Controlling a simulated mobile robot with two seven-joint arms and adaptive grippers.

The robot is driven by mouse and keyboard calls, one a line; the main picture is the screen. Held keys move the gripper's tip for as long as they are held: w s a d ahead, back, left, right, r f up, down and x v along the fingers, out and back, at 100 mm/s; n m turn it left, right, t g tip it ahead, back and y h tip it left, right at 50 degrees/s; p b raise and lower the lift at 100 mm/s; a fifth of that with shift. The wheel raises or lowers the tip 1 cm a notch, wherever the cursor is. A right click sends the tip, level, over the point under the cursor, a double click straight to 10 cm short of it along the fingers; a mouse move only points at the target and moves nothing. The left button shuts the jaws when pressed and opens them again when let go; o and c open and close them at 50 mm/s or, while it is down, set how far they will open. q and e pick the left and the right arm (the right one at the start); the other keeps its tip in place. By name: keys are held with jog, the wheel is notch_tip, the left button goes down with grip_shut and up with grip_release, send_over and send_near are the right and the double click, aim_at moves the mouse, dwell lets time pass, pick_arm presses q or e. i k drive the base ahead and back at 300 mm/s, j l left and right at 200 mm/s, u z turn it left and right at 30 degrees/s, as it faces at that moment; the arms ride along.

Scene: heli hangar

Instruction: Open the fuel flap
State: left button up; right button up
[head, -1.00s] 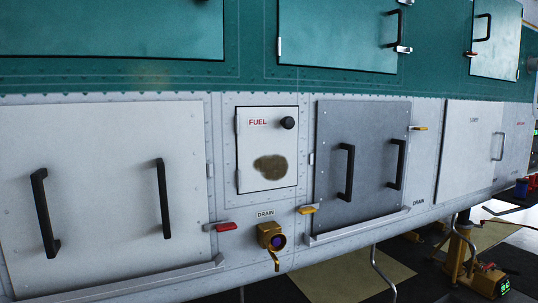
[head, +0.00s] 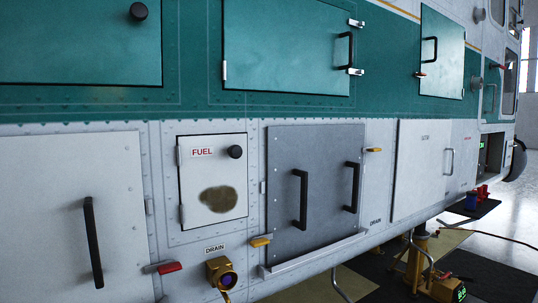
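The fuel flap (head: 213,176) is a small white panel labelled FUEL in red on the helicopter's side, left of centre in the head view. It lies shut in its frame. A round black knob (head: 235,152) sits near its upper right corner, and hinges show along its left edge. A dark brownish stain marks its lower middle. Neither of my grippers is in view.
A grey panel with two black handles (head: 314,188) is right of the flap. A large white panel (head: 60,215) is at left. A brass drain valve (head: 220,274) juts out below. A yellow jack (head: 418,265) stands on the floor at lower right.

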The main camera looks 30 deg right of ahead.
aim_at(213, 169)
jog(key=i+l+z, duration=0.25)
jog(key=z, duration=0.2)
jog(key=i+l+z, duration=0.25)
jog(key=z, duration=0.25)
jog(key=k, duration=0.15)
jog(key=i, duration=0.2)
